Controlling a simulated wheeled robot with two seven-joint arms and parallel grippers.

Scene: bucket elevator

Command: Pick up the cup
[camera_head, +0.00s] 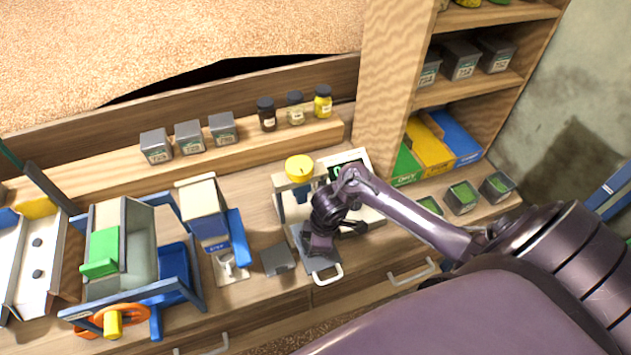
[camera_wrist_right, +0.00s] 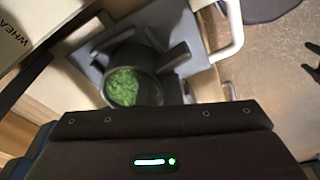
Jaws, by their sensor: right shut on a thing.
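The cup (camera_wrist_right: 124,88) is a small round vessel filled with green grains, seen from above in the right wrist view. It is at a grey plate (camera_wrist_right: 160,22) with a pale handle; I cannot tell whether it touches the plate. My right gripper (camera_wrist_right: 172,62) is shut on the cup, with a dark finger beside its rim. In the head view my right gripper (camera_head: 326,238) is over the grey plate (camera_head: 325,264), in front of the device with a yellow top (camera_head: 299,168). The gripper hides the cup there. My left gripper is not in view.
A small grey box (camera_head: 278,260) stands just left of the plate. A blue and white device (camera_head: 212,220) and a bucket machine with an orange wheel (camera_head: 112,320) stand further left. Boxes and jars (camera_head: 267,115) line the back ledge. Shelves (camera_head: 480,90) stand at right.

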